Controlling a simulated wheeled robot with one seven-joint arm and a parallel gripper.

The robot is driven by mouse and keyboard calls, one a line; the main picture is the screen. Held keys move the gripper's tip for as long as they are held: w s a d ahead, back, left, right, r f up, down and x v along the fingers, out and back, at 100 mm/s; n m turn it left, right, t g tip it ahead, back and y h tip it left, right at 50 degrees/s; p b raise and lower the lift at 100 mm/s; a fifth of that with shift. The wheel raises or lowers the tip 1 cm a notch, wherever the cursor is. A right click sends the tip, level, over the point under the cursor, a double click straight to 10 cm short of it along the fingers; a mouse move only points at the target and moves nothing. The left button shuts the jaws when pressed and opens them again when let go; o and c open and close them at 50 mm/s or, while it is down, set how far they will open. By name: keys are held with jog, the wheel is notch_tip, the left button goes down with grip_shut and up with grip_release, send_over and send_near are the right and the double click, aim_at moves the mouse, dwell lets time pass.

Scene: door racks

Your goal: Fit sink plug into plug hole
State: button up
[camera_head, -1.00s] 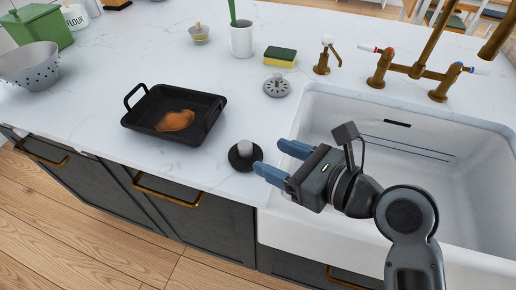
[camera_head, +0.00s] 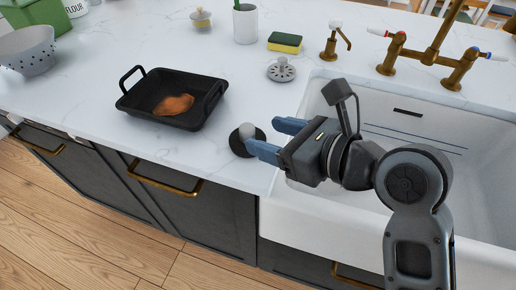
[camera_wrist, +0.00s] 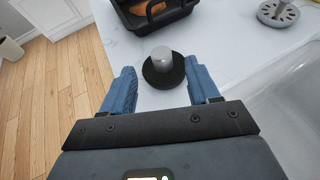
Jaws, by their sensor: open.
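The sink plug, a black disc with a pale grey knob (camera_head: 247,132), stands upright on the white counter near the front edge, left of the sink. It also shows in the wrist view (camera_wrist: 163,68), centred just beyond the fingertips. My gripper (camera_head: 262,137) is open, its two blue fingers pointing at the plug. In the wrist view the gripper (camera_wrist: 164,82) has one finger on each side of the plug's line, with the knob ahead and between them. I cannot tell whether a finger touches the disc. The white sink (camera_head: 460,185) is at the right; its plug hole is hidden.
A black pan with orange food (camera_head: 172,99) stands left of the plug. A round metal strainer (camera_head: 281,70), a sponge (camera_head: 285,42), a soap pump (camera_head: 336,43) and a brass tap (camera_head: 436,58) stand behind. The counter around the plug is clear.

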aim_at(248, 128)
jog(key=shift+x, duration=0.9)
jog(key=x, duration=0.6)
jog(key=shift+w+a, duration=0.15)
jog(key=shift+w, duration=0.15)
grip_shut()
